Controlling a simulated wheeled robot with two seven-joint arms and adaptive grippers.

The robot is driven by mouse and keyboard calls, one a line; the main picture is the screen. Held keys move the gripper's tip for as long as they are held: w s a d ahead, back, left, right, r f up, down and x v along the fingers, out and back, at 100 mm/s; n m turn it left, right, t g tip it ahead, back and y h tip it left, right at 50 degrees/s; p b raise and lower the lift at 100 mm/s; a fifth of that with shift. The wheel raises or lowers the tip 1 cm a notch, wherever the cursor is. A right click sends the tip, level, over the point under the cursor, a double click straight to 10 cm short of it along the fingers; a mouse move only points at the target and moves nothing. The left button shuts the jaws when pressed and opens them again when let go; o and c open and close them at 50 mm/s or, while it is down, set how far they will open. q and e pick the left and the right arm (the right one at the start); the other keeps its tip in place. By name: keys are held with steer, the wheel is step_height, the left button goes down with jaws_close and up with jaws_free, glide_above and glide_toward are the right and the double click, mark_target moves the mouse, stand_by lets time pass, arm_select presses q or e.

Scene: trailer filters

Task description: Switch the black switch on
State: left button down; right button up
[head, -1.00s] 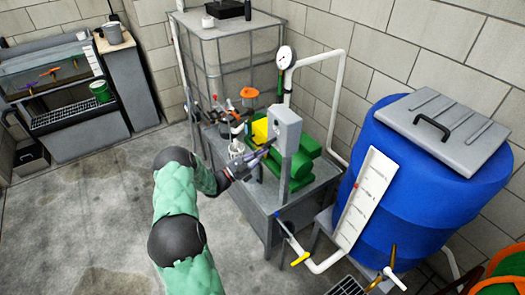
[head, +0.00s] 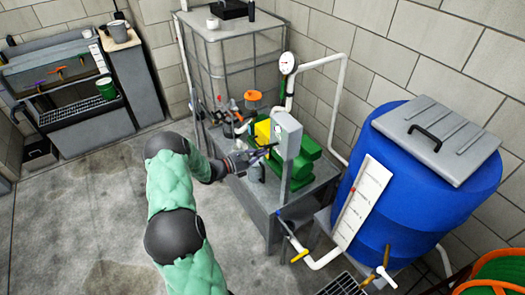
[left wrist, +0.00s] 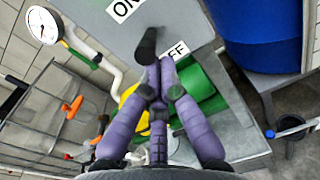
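The black switch (left wrist: 147,42) is a short dark lever on the front of a grey box (left wrist: 185,20). In the left wrist view it points towards the ON label (left wrist: 124,9); the OFF label (left wrist: 177,50) is partly hidden behind my fingers. My left gripper (left wrist: 159,72) has its purple fingers drawn together, the tips at the lower end of the lever. I cannot tell whether they touch it. In the head view the grey box (head: 288,130) stands on a post, with my left gripper (head: 266,151) in front of its left face. My right gripper is not in view.
Green pump machinery (head: 303,168) and a yellow part (head: 262,131) sit on a grey stand behind the box. A large blue barrel (head: 425,190) stands to the right. White pipes (head: 335,100) run between them. The floor at left is clear.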

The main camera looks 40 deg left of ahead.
arm_select(q)
steer(key=shift+r, duration=0.15)
steer(key=s+a+f, duration=0.1)
steer(key=s+a, duration=0.1)
steer(key=s, duration=0.3)
steer(key=s+a+f+b, duration=0.1)
steer(key=s+a, duration=0.1)
steer(key=s, duration=0.3)
steer(key=shift+s+a+f, duration=0.15)
steer(key=shift+s+f, duration=0.15)
steer(key=shift+f, duration=0.05)
stand_by(0.6)
